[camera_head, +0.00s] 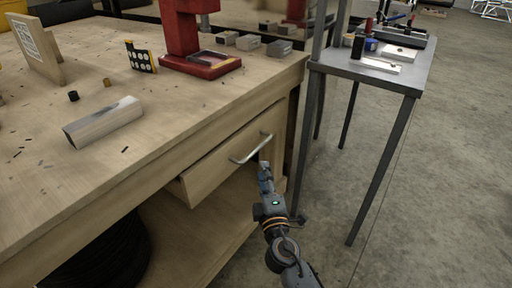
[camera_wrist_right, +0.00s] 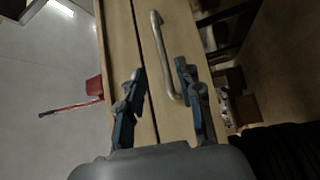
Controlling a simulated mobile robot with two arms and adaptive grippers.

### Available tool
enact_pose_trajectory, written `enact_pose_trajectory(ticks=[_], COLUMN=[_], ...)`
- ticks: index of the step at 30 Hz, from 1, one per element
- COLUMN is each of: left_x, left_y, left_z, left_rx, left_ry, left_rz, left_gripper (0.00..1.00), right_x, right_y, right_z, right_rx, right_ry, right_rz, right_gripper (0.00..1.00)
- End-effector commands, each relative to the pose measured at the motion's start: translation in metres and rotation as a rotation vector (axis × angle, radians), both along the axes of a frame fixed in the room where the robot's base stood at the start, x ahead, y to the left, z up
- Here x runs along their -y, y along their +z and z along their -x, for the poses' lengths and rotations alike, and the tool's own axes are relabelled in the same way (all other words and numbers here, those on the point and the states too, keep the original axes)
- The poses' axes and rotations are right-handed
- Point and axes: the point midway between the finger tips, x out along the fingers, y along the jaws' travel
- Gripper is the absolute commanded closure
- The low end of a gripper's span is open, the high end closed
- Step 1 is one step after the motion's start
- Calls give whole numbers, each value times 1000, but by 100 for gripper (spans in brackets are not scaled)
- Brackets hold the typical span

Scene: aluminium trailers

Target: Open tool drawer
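The tool drawer (camera_head: 222,160) is a light wooden drawer under the workbench top. Its front seems to stand slightly proud at its left lower end. A metal bar handle (camera_head: 250,148) is on the drawer front; it also shows in the right wrist view (camera_wrist_right: 160,50). My right gripper (camera_head: 265,170) is just in front of the drawer, near the handle's right end. In the right wrist view, its fingers (camera_wrist_right: 160,92) are apart, with the handle's near end between them, closer to the right finger. Whether they touch it is unclear. My left gripper is not in view.
The workbench top (camera_head: 190,110) carries a metal block (camera_head: 104,122), a red press stand (camera_head: 200,62) and small blocks. A grey metal table (camera_head: 385,73) with tools stands close on the right, its legs near my right arm. Open floor (camera_head: 440,190) lies further right.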

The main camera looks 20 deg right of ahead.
Motion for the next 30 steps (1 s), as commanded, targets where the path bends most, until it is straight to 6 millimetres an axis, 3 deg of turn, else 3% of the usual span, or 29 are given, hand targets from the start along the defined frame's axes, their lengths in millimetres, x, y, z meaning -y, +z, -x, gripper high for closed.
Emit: enact_pose_trajectory(ticks=[9,15,28,30], left_x=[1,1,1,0], left_y=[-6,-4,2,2], left_z=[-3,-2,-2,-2], left_rx=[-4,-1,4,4], left_ry=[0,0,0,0], left_rz=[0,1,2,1], left_gripper=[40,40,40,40], right_x=[9,12,14,14], right_y=[9,12,13,13], right_z=[-68,-95,-105,-105], right_rx=[0,-1,-2,-2], right_ry=[0,0,1,1], right_rz=[0,0,-1,-1], right_gripper=[64,64,64,77])
